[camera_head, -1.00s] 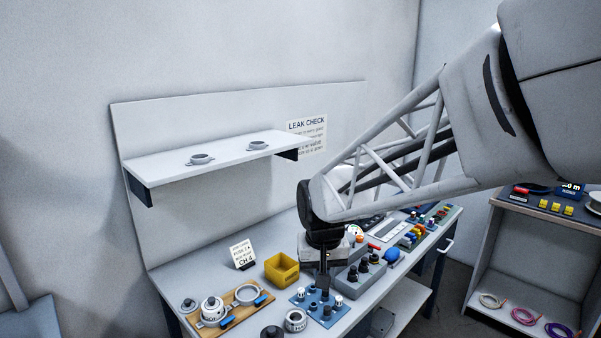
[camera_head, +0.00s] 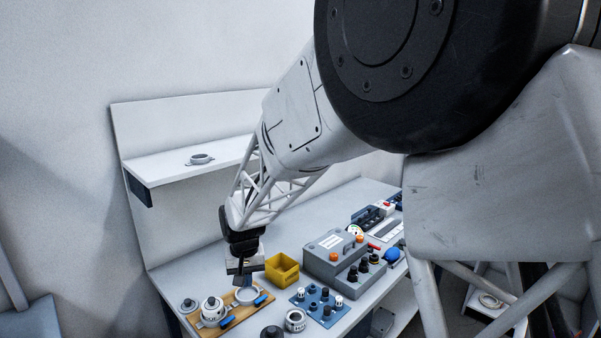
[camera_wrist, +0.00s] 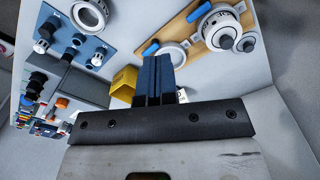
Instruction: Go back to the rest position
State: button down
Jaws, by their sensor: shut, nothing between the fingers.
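My gripper (camera_head: 243,281) hangs over the workbench (camera_head: 196,259), above the back end of the wooden board and left of the yellow bin. In the wrist view its dark fingers (camera_wrist: 153,75) are together with nothing between them. The wooden board (camera_head: 212,328) carries a white round housing (camera_head: 212,309), a grey ring (camera_head: 247,295) and blue clips. My arm reaches in from the upper right and hides the right part of the shelf and the wall sign.
The yellow bin (camera_head: 282,268) is close to the gripper's right. A blue plate (camera_head: 316,303) with several knobs and a grey instrument box (camera_head: 334,255) stand farther right. The wall shelf (camera_head: 180,167) is above and behind, with a ring part (camera_head: 200,159) on it.

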send_over(230, 318)
notch_tip(230, 318, down, 5)
jog(key=shift+a+f, duration=0.1)
jog(key=shift+f, duration=0.05)
jog(key=shift+f, duration=0.15)
jog(key=shift+f, duration=3.15)
jog(key=shift+f, duration=1.15)
dwell(0.7)
jog(key=shift+s+d, duration=0.35)
jog(key=shift+s, duration=0.35)
dwell(1.4)
